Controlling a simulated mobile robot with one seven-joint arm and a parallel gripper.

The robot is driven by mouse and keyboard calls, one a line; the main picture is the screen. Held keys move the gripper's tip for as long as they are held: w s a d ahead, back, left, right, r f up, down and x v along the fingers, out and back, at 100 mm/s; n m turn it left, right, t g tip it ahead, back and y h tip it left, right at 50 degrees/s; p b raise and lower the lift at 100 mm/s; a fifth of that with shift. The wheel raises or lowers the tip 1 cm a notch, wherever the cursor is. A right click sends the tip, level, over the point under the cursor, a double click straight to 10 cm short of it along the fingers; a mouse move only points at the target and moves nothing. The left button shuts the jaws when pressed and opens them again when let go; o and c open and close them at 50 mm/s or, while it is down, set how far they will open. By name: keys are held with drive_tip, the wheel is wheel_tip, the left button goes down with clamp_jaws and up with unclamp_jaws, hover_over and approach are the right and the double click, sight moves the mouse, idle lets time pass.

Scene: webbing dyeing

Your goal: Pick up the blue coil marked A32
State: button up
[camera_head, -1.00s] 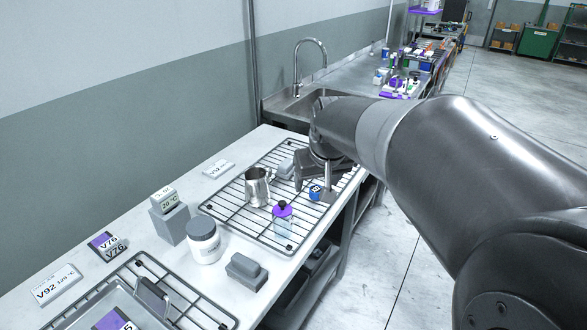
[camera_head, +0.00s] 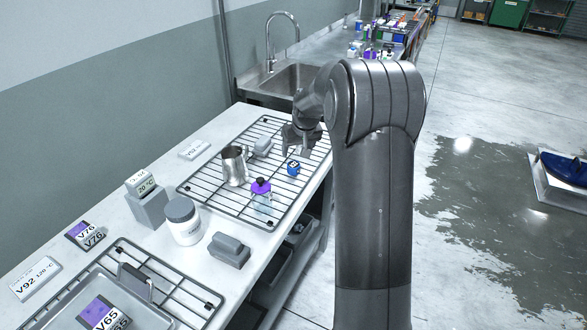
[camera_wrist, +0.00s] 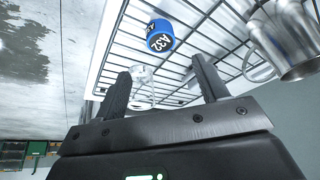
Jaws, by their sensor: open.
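In the head view the small blue coil (camera_head: 293,168) sits on the rack (camera_head: 215,206), right of the metal pitcher. My gripper (camera_wrist: 160,85) is open and empty, with the coil beyond its fingertips and apart from them. In the head view my gripper (camera_head: 303,142) is over the far part of the rack, just behind the coil. Its fingers show only partly there.
A white jar (camera_head: 184,222) and a grey holder (camera_head: 229,249) stand nearer. A sink (camera_head: 284,82) lies beyond.

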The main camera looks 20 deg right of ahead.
sight(294, 165)
drive_tip(key=x, duration=0.9)
drive_tip(key=shift+s+a+f, duration=0.15)
drive_tip(key=shift+s+f, duration=0.05)
drive_tip(key=shift+s, duration=0.05)
drive_tip(key=c, duration=1.1)
